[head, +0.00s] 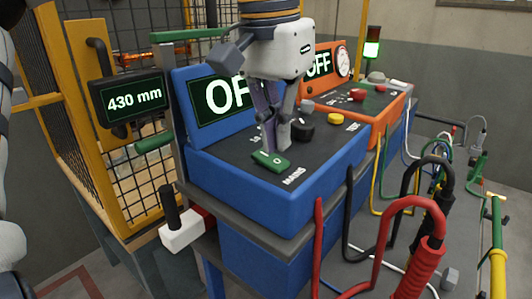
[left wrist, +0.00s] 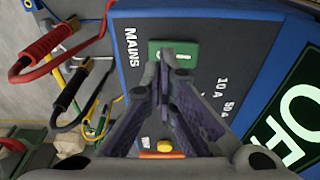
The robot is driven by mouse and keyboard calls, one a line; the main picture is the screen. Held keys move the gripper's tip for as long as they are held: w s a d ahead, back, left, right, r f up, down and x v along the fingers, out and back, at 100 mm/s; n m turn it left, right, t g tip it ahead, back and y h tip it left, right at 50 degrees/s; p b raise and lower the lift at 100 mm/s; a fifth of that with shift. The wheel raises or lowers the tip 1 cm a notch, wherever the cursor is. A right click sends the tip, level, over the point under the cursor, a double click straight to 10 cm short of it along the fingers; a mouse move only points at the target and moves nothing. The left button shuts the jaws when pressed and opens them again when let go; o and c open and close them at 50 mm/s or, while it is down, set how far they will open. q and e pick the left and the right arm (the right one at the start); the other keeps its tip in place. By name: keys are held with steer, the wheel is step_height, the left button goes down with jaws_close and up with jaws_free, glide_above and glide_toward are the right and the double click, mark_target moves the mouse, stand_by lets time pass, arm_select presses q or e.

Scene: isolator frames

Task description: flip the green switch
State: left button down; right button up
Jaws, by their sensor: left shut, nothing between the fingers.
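The green switch (head: 270,160) is a rocker marked with I and O beside the MAINS label on the sloping top of the blue console (head: 210,164). The console's display (head: 208,101) is partly hidden by my arm and shows the letters OF. My left gripper (head: 275,145) points down at the switch, shut and empty, its tips at the switch's far edge. In the left wrist view the tips (left wrist: 165,70) overlap the lower part of the green switch (left wrist: 163,48). I cannot tell whether they touch it. My right gripper is not in view.
A black knob (head: 301,131) and a yellow button (head: 336,118) sit beside the gripper. An orange console (head: 384,116) with an OFF display stands behind. Red and black cables (head: 415,250) loop at the right front. A 430 mm display (head: 133,97) hangs on the yellow cage at left.

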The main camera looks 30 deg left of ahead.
mark_target(277, 163)
arm_select(q)
steer(key=shift+s+r, duration=0.1)
steer(key=shift+r, duration=2.45)
